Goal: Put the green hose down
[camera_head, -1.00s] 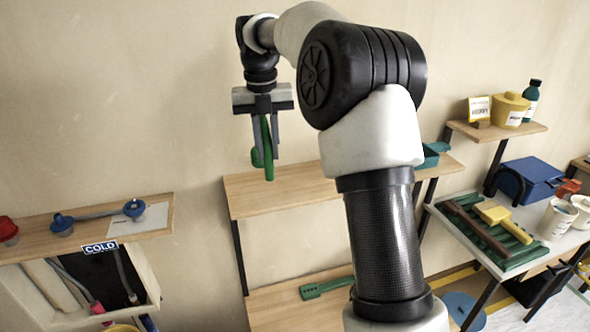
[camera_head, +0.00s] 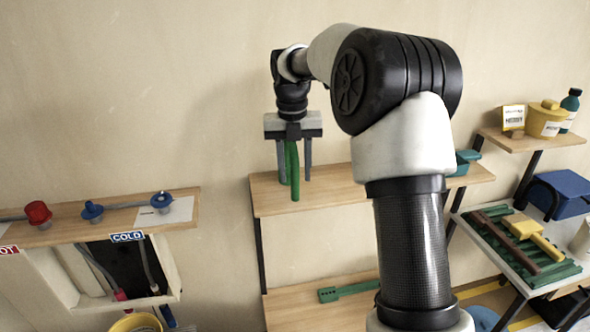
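The green hose (camera_head: 292,172) hangs down between the two fingers of my gripper (camera_head: 295,180), upright and narrow in this view. Its lower end shows in front of the upper wooden shelf (camera_head: 345,195). I cannot tell whether that end touches the board or is above it. The fingers point down on either side of the hose and appear to hold it. The left finger is partly hidden behind the hose, and the exact contact is not clear.
The upper shelf has bare wood around the gripper, with a teal tray (camera_head: 467,157) at its right end. A green tool (camera_head: 345,291) lies on the lower shelf. At left, a shelf (camera_head: 118,222) bears red and blue taps (camera_head: 38,213). A cluttered table (camera_head: 505,250) stands at right.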

